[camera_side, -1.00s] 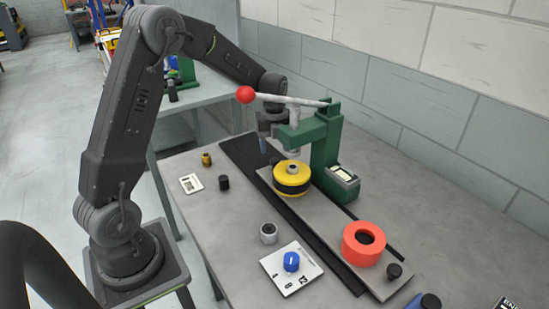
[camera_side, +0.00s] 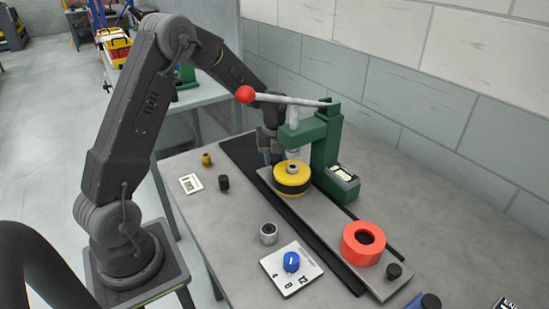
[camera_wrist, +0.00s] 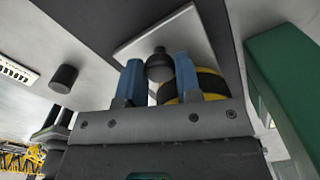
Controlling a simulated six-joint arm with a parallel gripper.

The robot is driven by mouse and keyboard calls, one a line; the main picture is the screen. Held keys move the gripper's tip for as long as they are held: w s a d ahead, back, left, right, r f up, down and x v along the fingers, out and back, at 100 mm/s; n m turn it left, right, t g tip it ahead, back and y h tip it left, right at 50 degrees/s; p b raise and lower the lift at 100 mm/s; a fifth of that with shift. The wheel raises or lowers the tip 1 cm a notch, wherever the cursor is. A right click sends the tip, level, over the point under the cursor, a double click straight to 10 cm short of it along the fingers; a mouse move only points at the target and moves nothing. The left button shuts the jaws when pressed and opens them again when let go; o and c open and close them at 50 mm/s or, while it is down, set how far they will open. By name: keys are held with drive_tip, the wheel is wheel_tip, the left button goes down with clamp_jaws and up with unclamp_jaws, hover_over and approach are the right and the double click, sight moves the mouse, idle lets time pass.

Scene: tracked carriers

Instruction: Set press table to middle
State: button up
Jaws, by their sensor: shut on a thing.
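The press table, a long grey plate (camera_side: 328,218), lies on a black track (camera_side: 240,158) and runs under the green press (camera_side: 328,150). A yellow-and-black round carrier (camera_side: 292,178) sits on it under the press ram. An orange-red ring (camera_side: 363,243) sits towards its near end, beside a dark end knob (camera_side: 394,270). My gripper (camera_side: 269,156) is low at the far end, partly hidden behind the lever and carrier. In the wrist view its blue fingers (camera_wrist: 159,75) are shut on a black knob (camera_wrist: 160,64) on the plate's far end (camera_wrist: 140,40).
The press lever with a red ball (camera_side: 245,94) reaches over my gripper. A dial panel with a blue knob (camera_side: 291,262), a grey cylinder (camera_side: 268,233), a black knob (camera_side: 223,182), a brass piece (camera_side: 206,160) and a white label (camera_side: 191,183) stand left of the track.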

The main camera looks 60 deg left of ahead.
clamp_jaws()
drive_tip(key=a, duration=1.3)
drive_tip(key=o, duration=0.6)
unclamp_jaws()
wheel_tip(320, 180, up, 14)
drive_tip(key=shift+f, duration=0.1)
